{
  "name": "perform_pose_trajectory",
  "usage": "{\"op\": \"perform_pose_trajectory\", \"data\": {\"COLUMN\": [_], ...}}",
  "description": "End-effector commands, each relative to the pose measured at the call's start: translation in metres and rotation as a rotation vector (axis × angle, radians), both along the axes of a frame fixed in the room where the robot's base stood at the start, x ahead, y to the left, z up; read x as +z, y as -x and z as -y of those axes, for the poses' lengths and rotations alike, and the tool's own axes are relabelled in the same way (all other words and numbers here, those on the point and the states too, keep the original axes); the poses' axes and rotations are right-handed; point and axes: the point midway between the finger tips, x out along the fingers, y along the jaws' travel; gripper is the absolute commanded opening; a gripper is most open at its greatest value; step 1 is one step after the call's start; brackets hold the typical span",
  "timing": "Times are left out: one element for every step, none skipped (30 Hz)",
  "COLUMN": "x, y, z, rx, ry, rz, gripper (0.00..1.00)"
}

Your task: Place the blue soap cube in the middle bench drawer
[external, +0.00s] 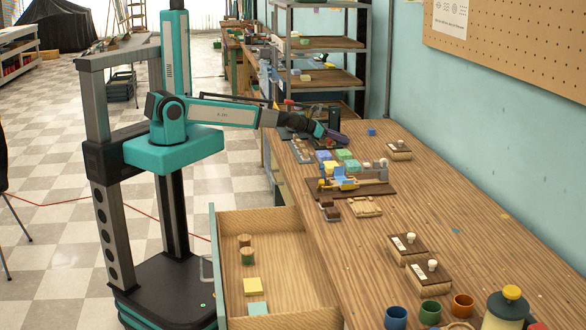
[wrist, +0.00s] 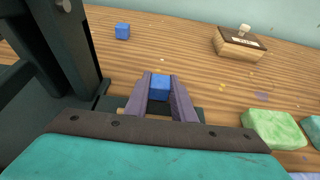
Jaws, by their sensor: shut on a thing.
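My gripper (external: 338,137) is over the far part of the bench, low above the top. In the wrist view its two purple-grey fingers (wrist: 160,90) are shut on a small blue soap cube (wrist: 160,84). The held cube is hidden in the external view. A second blue cube (wrist: 122,31) lies apart on the bench beyond the fingers; it also shows in the external view (external: 371,132). An open bench drawer (external: 290,228) sticks out at the near left side of the bench. I cannot tell whether it is the middle one.
The drawer holds two round green-sided pieces, a yellow block (external: 252,286) and a teal block (external: 258,308). Coloured soaps (external: 343,155) and a brown board (external: 378,186) lie near my gripper. Wooden stamps (external: 398,151) and cups (external: 430,312) stand along the bench.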

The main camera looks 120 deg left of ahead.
Motion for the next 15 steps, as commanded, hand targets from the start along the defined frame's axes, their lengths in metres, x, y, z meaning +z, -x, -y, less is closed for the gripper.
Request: {"op": "perform_pose_trajectory", "data": {"x": [0.0004,0.0004,0.0004,0.0004,0.0000,-0.0009,-0.0017,-0.0025,-0.0033,-0.0027,-0.0023,-0.0023,-0.0023,-0.0023,-0.0023], "y": [0.0000,0.0000,0.0000,0.0000,0.0000,0.0000,0.0000,0.0000,0.0001,0.0000,0.0001,0.0000,0.0000,0.0000,0.0000], "z": [0.0000,0.0000,0.0000,0.0000,0.0000,0.0000,0.0000,0.0000,0.0001,0.0000,0.0001,0.0001,0.0001,0.0001,0.0001], "rx": [0.000,0.000,0.000,0.000,0.000,0.000,0.000,0.000,0.000,0.000,0.000,0.000,0.000,0.000,0.000], "ry": [0.000,0.000,0.000,0.000,0.000,0.000,0.000,0.000,0.000,0.000,0.000,0.000,0.000,0.000,0.000], "rz": [0.000,0.000,0.000,0.000,0.000,0.000,0.000,0.000,0.000,0.000,0.000,0.000,0.000,0.000,0.000], "gripper": [0.02,0.02,0.02,0.02,0.02,0.02,0.02,0.02,0.02,0.26,0.31,0.38,0.41,0.41,0.41]}}
